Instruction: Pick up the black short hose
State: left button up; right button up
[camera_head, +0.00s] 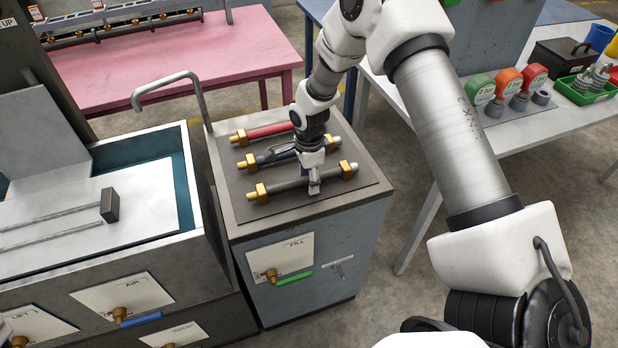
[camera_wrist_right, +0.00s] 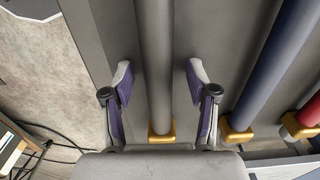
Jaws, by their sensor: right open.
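The black short hose (camera_head: 287,185) lies nearest the front of the cabinet top, with brass nuts and metal tips at both ends. It also shows as a dark grey tube (camera_wrist_right: 158,60) in the right wrist view. My right gripper (camera_head: 314,184) is at the middle of this hose, pointing down. In the right wrist view its two open fingers (camera_wrist_right: 158,82) stand on either side of the hose, with a gap to it on both sides. I cannot tell how far down the fingertips reach.
A blue hose (camera_head: 283,153) and a red hose (camera_head: 264,131) lie behind the black one on the same cabinet top (camera_head: 229,202). A bent metal pipe (camera_head: 168,82) rises at its left, beside a blue-lined basin (camera_head: 186,190). A white table (camera_head: 520,130) stands at the right.

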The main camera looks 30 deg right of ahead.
jog(key=shift+s, duration=0.1)
grip_shut()
jog(key=shift+r, duration=0.1)
jog(key=shift+r, duration=0.5)
notch_tip(320, 180, up, 2)
jog(key=shift+r+b, duration=0.1)
jog(key=shift+b, duration=0.55)
jog(key=s+a+r+b, duration=0.1)
jog(key=s+a+b, duration=0.2)
jog(key=s+a, duration=0.8)
jog(key=shift+a+r, duration=0.25)
jog(key=shift+r, duration=0.1)
